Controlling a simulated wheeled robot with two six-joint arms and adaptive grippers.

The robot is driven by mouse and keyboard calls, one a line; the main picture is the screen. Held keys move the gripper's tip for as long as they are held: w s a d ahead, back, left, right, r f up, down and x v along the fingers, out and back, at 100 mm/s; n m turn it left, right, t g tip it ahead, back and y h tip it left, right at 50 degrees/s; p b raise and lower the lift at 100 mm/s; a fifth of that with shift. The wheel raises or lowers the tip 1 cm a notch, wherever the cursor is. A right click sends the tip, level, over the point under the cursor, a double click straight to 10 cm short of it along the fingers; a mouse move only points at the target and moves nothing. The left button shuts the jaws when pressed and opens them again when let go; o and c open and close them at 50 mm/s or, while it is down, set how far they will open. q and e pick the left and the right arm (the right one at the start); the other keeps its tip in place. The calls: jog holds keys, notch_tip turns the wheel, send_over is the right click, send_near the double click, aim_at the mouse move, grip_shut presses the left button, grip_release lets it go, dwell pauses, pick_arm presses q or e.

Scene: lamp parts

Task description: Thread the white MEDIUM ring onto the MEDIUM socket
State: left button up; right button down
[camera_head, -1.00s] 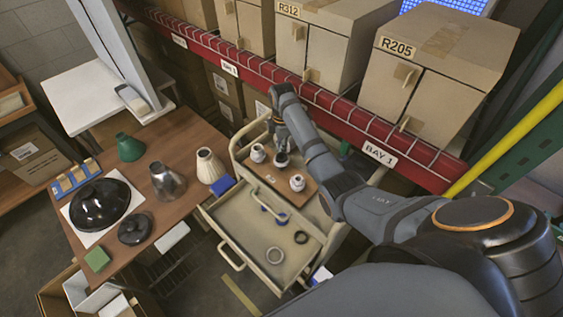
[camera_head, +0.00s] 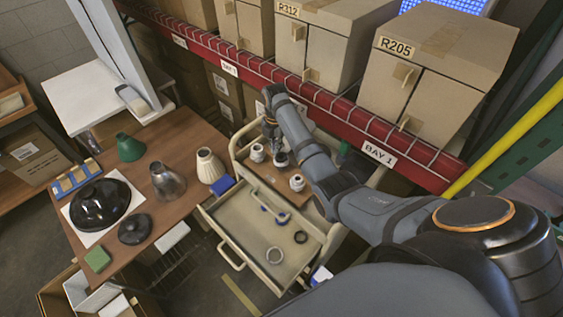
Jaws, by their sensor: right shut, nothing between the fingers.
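Three sockets with white bodies stand on a brown board on the cart: a left one (camera_head: 257,153), a middle one (camera_head: 281,159) that looks darker on top, and a right one (camera_head: 297,184). I cannot tell from their size which is the medium one. My right gripper (camera_head: 270,142) is shut and empty, pointing down just behind and between the left and middle sockets. Its fingertips are small and partly hidden. A pale ring (camera_head: 267,257) lies flat in the open drawer, well away from the gripper. Whether it is the white medium ring is unclear. My left gripper is not in view.
The brown table (camera_head: 185,203) at left holds lampshades and dark round parts. The red shelf beam (camera_head: 340,126) runs close behind the cart.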

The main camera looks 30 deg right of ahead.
jog(key=shift+s+f, duration=0.15)
jog(key=m, duration=0.1)
jog(key=d+m, duration=0.1)
jog(key=m, duration=0.1)
jog(key=shift+s, duration=0.1)
jog(key=m, duration=0.2)
jog(key=d+m, duration=0.1)
jog(key=m, duration=0.1)
jog(key=shift+s+f, duration=0.1)
jog(key=shift+s, duration=0.1)
